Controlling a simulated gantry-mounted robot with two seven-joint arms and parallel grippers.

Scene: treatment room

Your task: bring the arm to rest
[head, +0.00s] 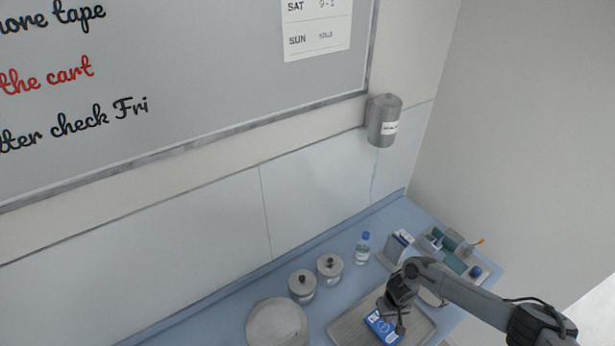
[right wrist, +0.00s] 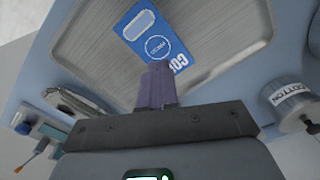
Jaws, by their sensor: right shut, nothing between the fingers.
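My right arm reaches in from the lower right in the head view, and my right gripper (head: 399,322) is over the grey tray (head: 345,326). A blue box with white print (head: 379,329) lies in the tray, partly covered by the gripper in that view. In the right wrist view the fingers (right wrist: 157,82) are shut together with nothing between them. The blue box (right wrist: 150,30) lies flat in the tray (right wrist: 85,45) beyond the fingertips; the gap between them cannot be judged. My left gripper is not in view.
On the blue counter stand two lidded metal jars (head: 302,288) (head: 330,269), a clear bottle with a blue cap (head: 362,250), a round metal dish (head: 277,324) and an organizer with teal items (head: 455,262). A dispenser (head: 384,120) hangs on the wall. Space above the counter is open.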

